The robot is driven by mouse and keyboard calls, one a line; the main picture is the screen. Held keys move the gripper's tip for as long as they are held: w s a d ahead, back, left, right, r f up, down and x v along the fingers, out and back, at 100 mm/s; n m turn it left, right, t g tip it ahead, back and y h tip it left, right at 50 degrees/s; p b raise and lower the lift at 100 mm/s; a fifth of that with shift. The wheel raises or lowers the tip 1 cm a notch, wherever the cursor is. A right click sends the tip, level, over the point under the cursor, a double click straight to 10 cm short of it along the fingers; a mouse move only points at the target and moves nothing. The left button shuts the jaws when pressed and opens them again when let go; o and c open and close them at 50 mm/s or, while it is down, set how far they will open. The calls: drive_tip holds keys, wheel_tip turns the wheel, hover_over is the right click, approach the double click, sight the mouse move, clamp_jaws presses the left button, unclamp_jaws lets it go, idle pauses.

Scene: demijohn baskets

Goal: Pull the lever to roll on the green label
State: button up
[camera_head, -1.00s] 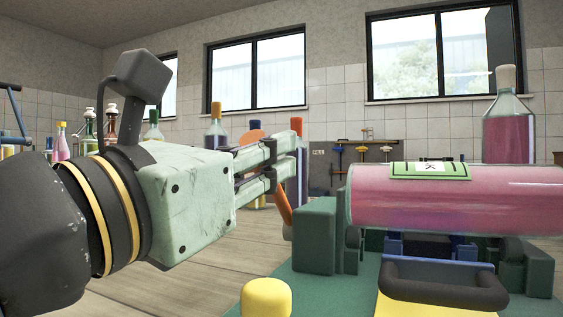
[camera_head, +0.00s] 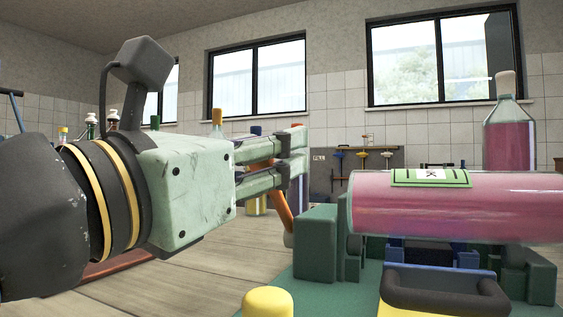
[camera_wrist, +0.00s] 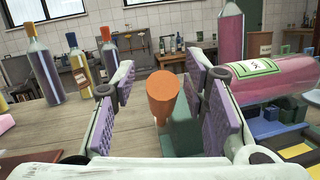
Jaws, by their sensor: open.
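The orange lever (camera_head: 281,210) rises from the left side of the green labelling fixture (camera_head: 318,240). In the wrist view the lever's round orange end (camera_wrist: 165,90) is between the two purple-padded fingers. My gripper (camera_wrist: 165,98) is open around it, with gaps visible on both sides. In the head view the fingers (camera_head: 297,155) point right and partly hide the lever. A pink-filled bottle (camera_head: 500,205) lies on its side across the fixture. A green-bordered label (camera_head: 430,177) lies on top of its glass; I cannot tell whether it is fully stuck.
A yellow knob (camera_head: 267,300) and a dark handle (camera_head: 445,290) are at the front of the fixture. An upright pink bottle (camera_head: 510,135) stands behind at the right. Several corked bottles (camera_wrist: 43,70) stand at the left of the wooden table (camera_wrist: 60,125).

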wheel_tip(320, 180, up, 9)
drive_tip(key=shift+f, duration=0.15)
idle(0.6)
